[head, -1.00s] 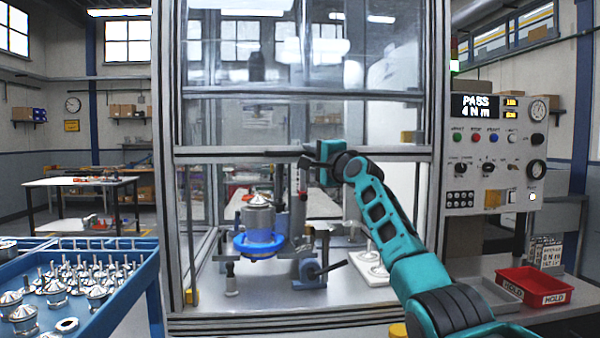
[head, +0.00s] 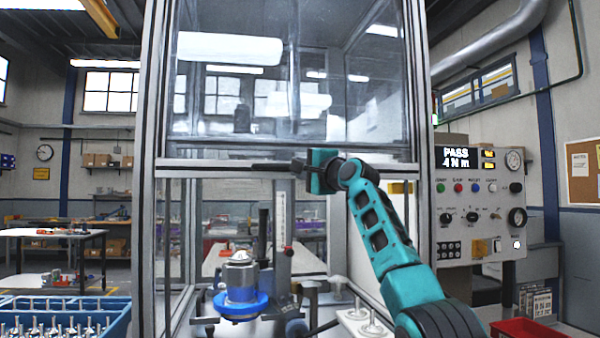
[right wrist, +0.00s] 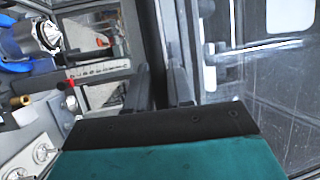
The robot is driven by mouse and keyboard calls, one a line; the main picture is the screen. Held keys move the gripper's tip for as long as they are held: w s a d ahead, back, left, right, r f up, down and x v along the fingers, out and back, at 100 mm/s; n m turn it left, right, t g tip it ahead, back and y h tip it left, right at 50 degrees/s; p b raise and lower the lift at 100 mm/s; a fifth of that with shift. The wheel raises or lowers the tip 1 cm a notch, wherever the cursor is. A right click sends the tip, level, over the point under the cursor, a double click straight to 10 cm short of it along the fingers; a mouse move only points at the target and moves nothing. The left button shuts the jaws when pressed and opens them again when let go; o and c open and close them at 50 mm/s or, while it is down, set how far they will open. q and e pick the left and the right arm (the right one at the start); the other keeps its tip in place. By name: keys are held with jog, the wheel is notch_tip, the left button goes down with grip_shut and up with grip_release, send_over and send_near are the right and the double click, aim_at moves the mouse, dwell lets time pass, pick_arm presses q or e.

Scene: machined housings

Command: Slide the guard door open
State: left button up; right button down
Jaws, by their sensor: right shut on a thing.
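The guard door (head: 225,162) is a clear panel in a metal frame; its lower rail crosses the head view above the middle, with an open space below it. A dark handle bar (head: 272,167) runs along that rail. My right gripper (head: 308,167) is shut on the handle, its arm rising from the lower right. In the right wrist view its dark fingers (right wrist: 163,85) are close together; the grip on the handle is hard to make out there. My left gripper is not in view.
Inside the enclosure, a metal housing (head: 240,278) sits in a blue ring fixture (head: 240,308). A control panel (head: 480,205) stands to the right, a red bin (head: 528,330) at lower right. A blue tray (head: 118,312) of metal parts is at lower left.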

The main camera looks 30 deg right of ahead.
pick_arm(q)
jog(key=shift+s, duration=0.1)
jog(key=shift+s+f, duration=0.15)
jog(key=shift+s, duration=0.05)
pick_arm(e)
jog(key=c, duration=1.1)
grip_release()
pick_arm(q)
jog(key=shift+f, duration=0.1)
pick_arm(e)
jog(key=shift+s+f, duration=0.1)
pick_arm(q)
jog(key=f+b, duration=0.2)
jog(key=b, duration=0.1)
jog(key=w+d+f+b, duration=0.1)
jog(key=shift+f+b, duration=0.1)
jog(key=shift+b, duration=0.3)
pick_arm(e)
jog(key=v, duration=1.2)
jog(key=shift+s, duration=0.4)
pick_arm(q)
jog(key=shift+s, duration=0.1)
